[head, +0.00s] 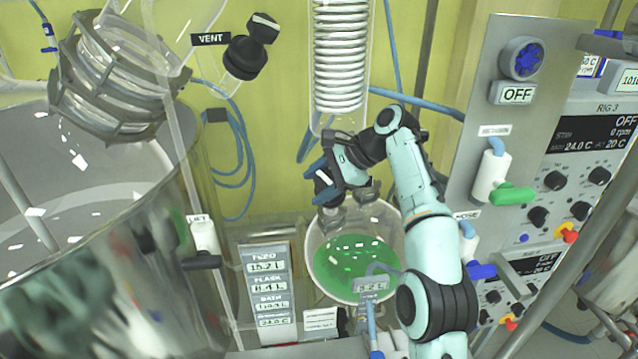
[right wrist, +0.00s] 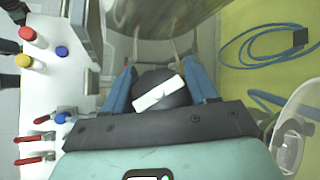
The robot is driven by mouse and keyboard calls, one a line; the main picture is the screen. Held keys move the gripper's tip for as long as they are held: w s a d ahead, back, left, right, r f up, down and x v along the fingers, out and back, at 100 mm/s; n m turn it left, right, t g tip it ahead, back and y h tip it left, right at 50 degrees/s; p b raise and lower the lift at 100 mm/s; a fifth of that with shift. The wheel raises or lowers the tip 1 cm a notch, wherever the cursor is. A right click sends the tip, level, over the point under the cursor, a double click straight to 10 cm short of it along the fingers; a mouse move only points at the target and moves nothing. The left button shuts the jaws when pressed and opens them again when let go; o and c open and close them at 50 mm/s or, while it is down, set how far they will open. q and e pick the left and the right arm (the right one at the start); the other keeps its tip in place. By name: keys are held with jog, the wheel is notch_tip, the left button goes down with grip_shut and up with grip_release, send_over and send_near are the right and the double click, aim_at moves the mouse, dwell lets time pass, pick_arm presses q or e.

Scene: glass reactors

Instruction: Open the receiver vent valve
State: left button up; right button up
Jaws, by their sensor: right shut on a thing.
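My right gripper (head: 322,184) reaches in from the right, above the receiver flask (head: 312,255) with green liquid. Its blue fingers are shut on a black round knob with a white bar, the receiver vent valve (head: 328,190). In the right wrist view, the valve knob (right wrist: 160,92) sits between the two blue fingers of the gripper (right wrist: 161,85), one on each side. Its white bar lies at a slant, rising to the right. The valve's stem is hidden by the knob and gripper. My left gripper is not in view.
A coiled glass condenser (head: 340,60) hangs just above my gripper. Another black valve (head: 246,58) beside a VENT label (head: 210,39) is at upper left. A large shiny vessel (head: 110,230) fills the left. A control panel (head: 515,130) with a green-handled valve (head: 512,194) stands right.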

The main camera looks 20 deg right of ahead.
jog(key=o, duration=1)
jog(key=shift+c, duration=0.2)
jog(key=shift+w+a+r+m+t, duration=0.1)
jog(key=shift+m+t, duration=0.2)
jog(key=shift+t, duration=0.1)
